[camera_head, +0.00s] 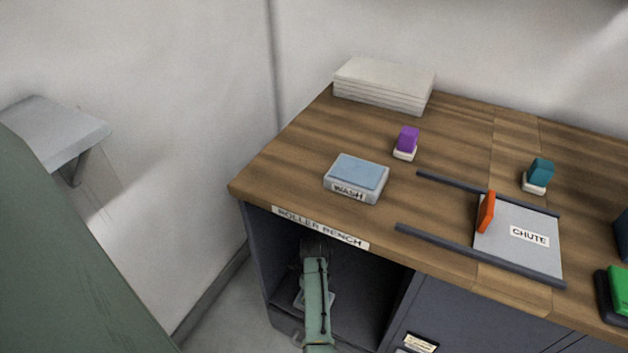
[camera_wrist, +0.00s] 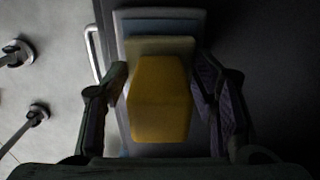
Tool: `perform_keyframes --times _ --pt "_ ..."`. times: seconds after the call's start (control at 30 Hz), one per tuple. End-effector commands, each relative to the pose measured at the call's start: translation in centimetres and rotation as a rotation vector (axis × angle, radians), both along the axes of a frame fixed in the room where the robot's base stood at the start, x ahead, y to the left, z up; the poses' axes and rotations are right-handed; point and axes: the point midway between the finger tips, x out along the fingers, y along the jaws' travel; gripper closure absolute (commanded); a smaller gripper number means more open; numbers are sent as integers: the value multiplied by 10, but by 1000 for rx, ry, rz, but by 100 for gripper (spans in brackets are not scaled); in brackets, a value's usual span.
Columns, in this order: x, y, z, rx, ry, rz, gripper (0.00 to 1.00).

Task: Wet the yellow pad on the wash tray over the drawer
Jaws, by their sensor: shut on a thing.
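In the wrist view my gripper (camera_wrist: 160,75) is shut on a yellow pad (camera_wrist: 160,98), a yellow block with a paler slab at its far end. A finger presses each side of it. In the head view my green arm reaches to the open bay under the bench's left end; the gripper's fingers and the pad cannot be made out there. The wash tray (camera_head: 347,190), a grey box with a blue top and a WASH label, sits on the bench above that open bay. A blue-grey rectangular thing (camera_wrist: 135,20) lies behind the pad in the wrist view; I cannot tell what it is.
On the bench (camera_head: 290,165) stand a purple pad (camera_head: 407,140), a teal pad (camera_head: 541,172), a paper stack (camera_head: 383,84) and a chute plate (camera_head: 510,252) between dark rails, with an orange piece (camera_head: 486,212). A labelled drawer front (camera_head: 455,318) is at lower right.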

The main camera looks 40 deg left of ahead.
Motion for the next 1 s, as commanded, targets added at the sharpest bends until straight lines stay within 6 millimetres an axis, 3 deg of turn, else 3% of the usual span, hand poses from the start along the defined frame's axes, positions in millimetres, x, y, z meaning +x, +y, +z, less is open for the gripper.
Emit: perform_keyframes --times 0.17,1.0 --pt "0 0 2 0 0 0 69" --pt "0 0 67 0 1 0 69"
